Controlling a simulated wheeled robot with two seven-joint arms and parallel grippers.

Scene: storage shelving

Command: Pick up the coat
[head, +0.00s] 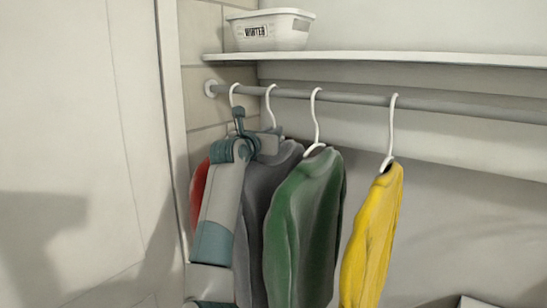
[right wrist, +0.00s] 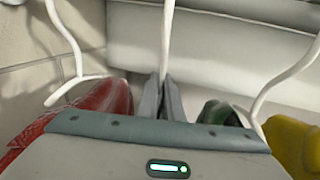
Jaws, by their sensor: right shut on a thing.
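Several garments hang on white hangers from the rail. A dark grey coat (head: 262,195) hangs between a red garment (head: 198,190) and a green one (head: 304,225). My right gripper (head: 277,132) is at the neck of the grey coat's white hanger (head: 271,103). In the right wrist view its two grey fingers (right wrist: 167,98) are shut on the upright stem of that hanger (right wrist: 167,40). The hook still meets the rail. My arm covers part of the grey coat and most of the red garment. My left gripper is not in view.
The grey rail (head: 360,99) runs below a white shelf (head: 400,59) that holds a white bin (head: 270,32) labelled WINTER. A yellow garment (head: 372,235) hangs to the right, apart from the green one. A pale panel (head: 80,130) stands close on the left.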

